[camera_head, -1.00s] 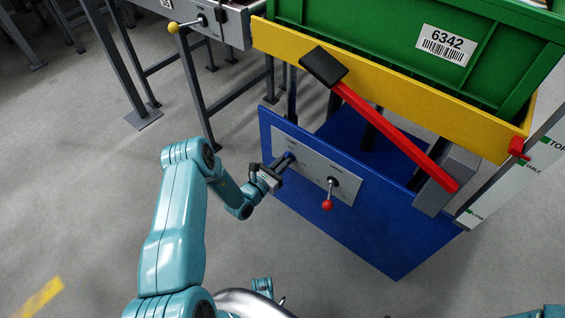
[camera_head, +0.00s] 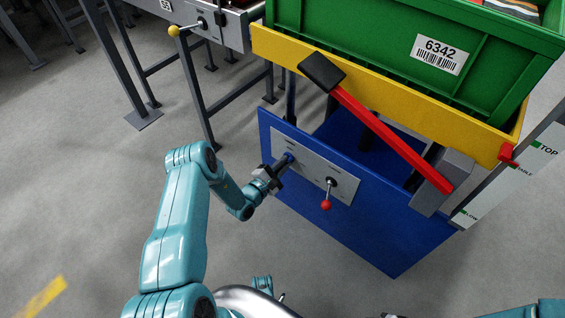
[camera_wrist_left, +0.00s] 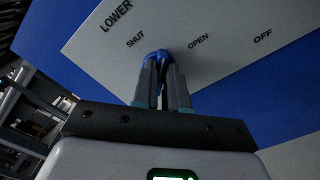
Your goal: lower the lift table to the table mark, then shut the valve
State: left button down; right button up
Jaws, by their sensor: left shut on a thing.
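The lift table's yellow platform (camera_head: 400,97) carries a green crate (camera_head: 385,35) labelled 6342. A red pointer (camera_head: 508,155) at its right corner stands below the TOP mark (camera_head: 546,148) and just above the TABLE mark (camera_head: 524,171). The blue valve knob (camera_head: 290,158) sits on the grey panel (camera_head: 312,176) of the blue base. My left gripper (camera_head: 280,167) is shut on the knob; the wrist view shows the fingers (camera_wrist_left: 161,78) around the blue knob (camera_wrist_left: 154,56), between the words SHUT and OPEN. My right gripper is not in view.
A red-balled lever (camera_head: 326,203) stands on the same panel, right of the knob. A red bar with a black pad (camera_head: 390,132) slants across the platform's front. A conveyor with a yellow-balled lever (camera_head: 173,31) stands back left. Floor on the left is clear.

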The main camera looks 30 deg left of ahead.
pick_arm(q)
jog(key=m+p, duration=0.1)
jog(key=m, duration=0.4)
jog(key=shift+f, duration=0.15)
jog(key=shift+m, duration=0.4)
jog(key=c, duration=1.2)
grip_release()
jog(key=shift+o, duration=0.2)
jog(key=s+a+p, duration=0.1)
jog(key=s+p, duration=0.3)
jog(key=s, duration=1.2)
jog(key=shift+s, duration=0.2)
